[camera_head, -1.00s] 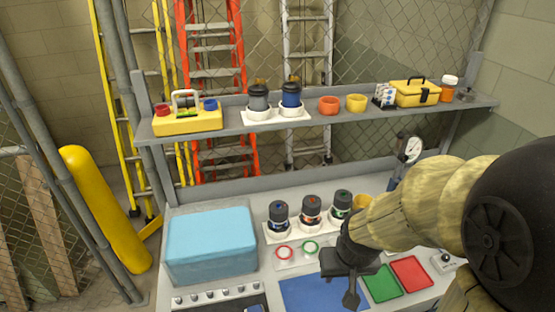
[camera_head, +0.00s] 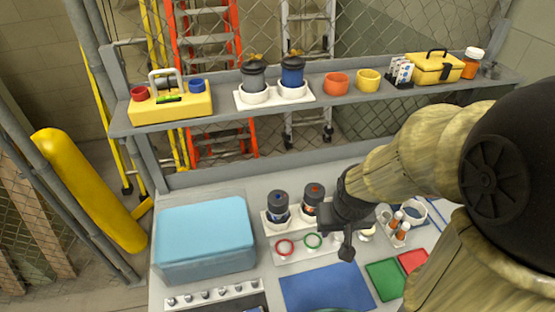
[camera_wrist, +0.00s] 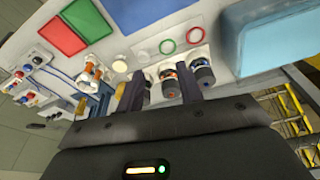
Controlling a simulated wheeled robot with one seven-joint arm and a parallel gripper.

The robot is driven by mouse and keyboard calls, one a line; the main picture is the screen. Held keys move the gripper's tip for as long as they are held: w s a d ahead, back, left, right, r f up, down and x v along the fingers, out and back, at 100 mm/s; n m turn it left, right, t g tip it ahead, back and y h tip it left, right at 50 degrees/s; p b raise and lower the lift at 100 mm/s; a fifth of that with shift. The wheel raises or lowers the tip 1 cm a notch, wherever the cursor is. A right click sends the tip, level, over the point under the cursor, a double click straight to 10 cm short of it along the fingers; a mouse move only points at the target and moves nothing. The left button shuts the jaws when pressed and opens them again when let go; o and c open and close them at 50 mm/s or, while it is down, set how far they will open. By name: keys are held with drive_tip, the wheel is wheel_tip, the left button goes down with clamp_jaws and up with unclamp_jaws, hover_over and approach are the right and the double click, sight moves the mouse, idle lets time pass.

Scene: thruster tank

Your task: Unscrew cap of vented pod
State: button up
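In the wrist view several pods show beyond my fingers, including the end pod (camera_wrist: 201,73) and the middle pod (camera_wrist: 169,83). I cannot tell which pod is vented. My gripper (camera_head: 345,245) is above the bench, in front of the holder's right end. In the wrist view my gripper (camera_wrist: 158,90) has its fingers apart, with nothing visibly held.
Red ring (camera_head: 285,247) and green ring (camera_head: 313,240) lie before the pods. A light-blue box (camera_head: 204,238) stands left; a blue mat (camera_head: 325,287) and green mat (camera_head: 384,279) lie in front. The shelf (camera_head: 225,112) above holds more pods.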

drive_tip(key=o, duration=0.5)
drive_tip(key=shift+w, duration=0.1)
drive_tip(key=o, duration=0.7)
drive_tip(key=shift+w+a+n, duration=0.25)
drive_tip(key=shift+w+n, duration=0.75)
drive_tip(key=n+g+b, duration=0.3)
drive_tip(key=n+b, duration=0.2)
drive_tip(key=n, duration=2.1)
hover_over(278, 196)
drive_tip(key=shift+f, duration=0.75)
drive_tip(key=shift+a+f, duration=0.1)
wheel_tip(278, 196, down, 17)
drive_tip(key=p, duration=0.3)
drive_tip(key=shift+f+p, duration=0.15)
drive_tip(key=shift+p, duration=0.15)
